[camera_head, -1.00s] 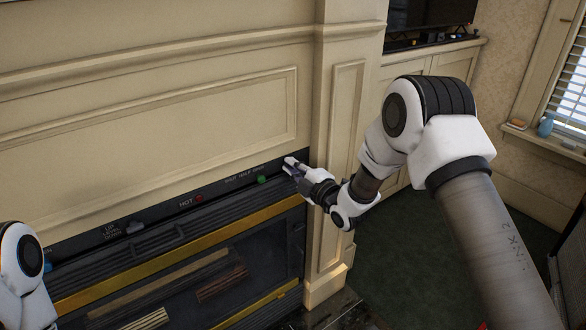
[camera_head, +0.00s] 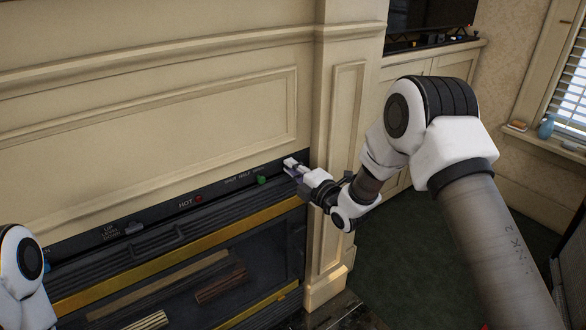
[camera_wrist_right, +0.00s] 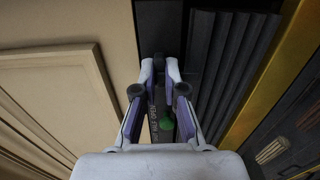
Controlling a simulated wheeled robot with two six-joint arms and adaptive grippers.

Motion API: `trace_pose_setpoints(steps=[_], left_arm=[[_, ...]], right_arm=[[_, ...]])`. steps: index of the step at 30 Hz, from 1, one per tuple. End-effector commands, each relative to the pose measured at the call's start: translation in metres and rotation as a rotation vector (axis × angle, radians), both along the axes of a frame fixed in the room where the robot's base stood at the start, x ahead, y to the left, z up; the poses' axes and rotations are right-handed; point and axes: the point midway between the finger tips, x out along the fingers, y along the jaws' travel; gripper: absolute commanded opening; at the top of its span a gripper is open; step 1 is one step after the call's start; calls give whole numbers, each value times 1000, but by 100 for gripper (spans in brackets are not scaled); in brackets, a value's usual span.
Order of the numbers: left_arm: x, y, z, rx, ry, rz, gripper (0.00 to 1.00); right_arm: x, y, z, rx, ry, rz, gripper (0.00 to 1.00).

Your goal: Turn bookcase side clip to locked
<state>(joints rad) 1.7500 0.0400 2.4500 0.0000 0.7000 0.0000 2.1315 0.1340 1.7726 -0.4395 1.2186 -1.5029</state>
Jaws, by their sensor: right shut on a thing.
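My right gripper (camera_head: 291,164) is at the right end of a black control strip (camera_head: 160,214) above the fireplace grille. Its fingers also show in the right wrist view (camera_wrist_right: 160,66), drawn together at the strip. I cannot make out a bookcase. My left gripper is out of view.
A red knob (camera_head: 198,198) and a grey knob (camera_head: 135,228) are further left on the strip. The cream pilaster (camera_head: 342,150) stands close beside my right gripper. A cabinet (camera_head: 440,66) with a screen is behind my right arm. Green carpet lies open below.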

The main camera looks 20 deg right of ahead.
Motion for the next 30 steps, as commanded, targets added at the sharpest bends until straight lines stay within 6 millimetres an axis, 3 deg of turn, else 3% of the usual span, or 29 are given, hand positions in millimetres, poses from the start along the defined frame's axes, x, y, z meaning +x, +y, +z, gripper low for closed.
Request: trace_pose_setpoints(steps=[1, 3, 16, 25, 30], left_arm=[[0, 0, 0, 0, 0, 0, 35], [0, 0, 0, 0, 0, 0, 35], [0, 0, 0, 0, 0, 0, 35], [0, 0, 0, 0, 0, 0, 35], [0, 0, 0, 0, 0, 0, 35]], right_arm=[[0, 0, -1, -2, 2, 0, 13], [0, 0, -1, -1, 1, 0, 35], [-6, -2, -1, 0, 2, 0, 35], [-57, -18, 0, 4, 2, -2, 35], [-75, -23, 1, 1, -1, -1, 35]])
